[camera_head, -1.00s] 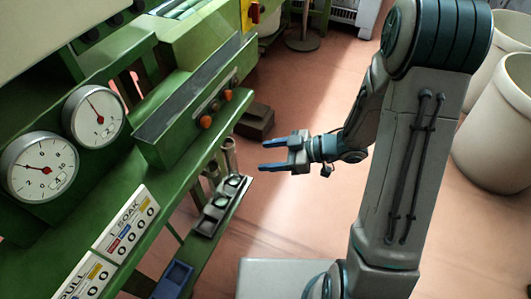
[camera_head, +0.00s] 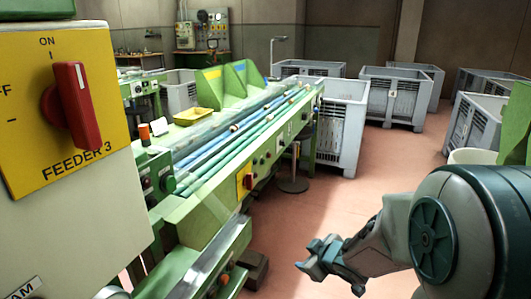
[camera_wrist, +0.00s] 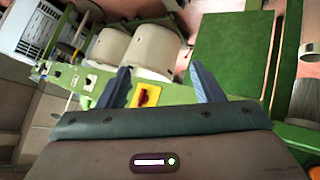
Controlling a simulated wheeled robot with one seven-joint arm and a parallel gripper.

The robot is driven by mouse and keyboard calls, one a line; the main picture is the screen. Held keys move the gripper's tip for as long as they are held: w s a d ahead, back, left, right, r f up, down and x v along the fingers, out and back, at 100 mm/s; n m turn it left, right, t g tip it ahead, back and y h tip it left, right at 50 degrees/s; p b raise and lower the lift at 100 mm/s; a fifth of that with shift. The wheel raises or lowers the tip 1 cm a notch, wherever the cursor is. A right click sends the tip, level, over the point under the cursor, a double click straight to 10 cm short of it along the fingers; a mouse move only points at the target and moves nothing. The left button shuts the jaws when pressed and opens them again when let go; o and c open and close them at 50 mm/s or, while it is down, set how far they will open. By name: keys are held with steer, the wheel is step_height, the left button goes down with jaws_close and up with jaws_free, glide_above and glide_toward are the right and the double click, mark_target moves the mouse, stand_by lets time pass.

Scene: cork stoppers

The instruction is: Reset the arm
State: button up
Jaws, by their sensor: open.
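My gripper (camera_head: 311,262) is at the lower middle of the head view, held out in front of my arm over the open floor, to the right of the green machine. In the wrist view my gripper (camera_wrist: 160,82) shows two blue fingers spread apart with nothing between them. Beyond the fingers the wrist view shows a yellow switch plate (camera_wrist: 151,94) with a red knob on green framing. The gripper touches nothing that I can see.
A control box with a red FEEDER 3 knob (camera_head: 70,105) stands close at left. The long green machine (camera_head: 215,195) carries blue and green channels and a yellow tray (camera_head: 194,116). Grey crates (camera_head: 342,125) stand behind. The pink floor (camera_head: 350,205) right of the machine is clear.

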steer(key=s+d+r+m+g+h+p, duration=0.1)
steer(key=s+d+r+m+h+p, duration=0.25)
steer(key=r, duration=0.45)
steer(key=s+d+r+m+g+h+p, duration=0.1)
steer(key=s+d+r+m+h+p, duration=0.2)
steer(key=r, duration=0.4)
steer(key=s+a+r+m+g+y+p, duration=0.1)
steer(key=s+r+g+p, duration=0.1)
steer(key=s+r+p, duration=0.2)
steer(key=s+a+r+m+g+y+p, duration=0.2)
steer(key=s+r+p, duration=0.1)
steer(key=s, duration=0.7)
steer(key=shift+s+a+r+p, duration=0.25)
steer(key=shift+r+p, duration=0.1)
steer(key=shift+r, duration=0.3)
steer(key=shift+m, duration=0.25)
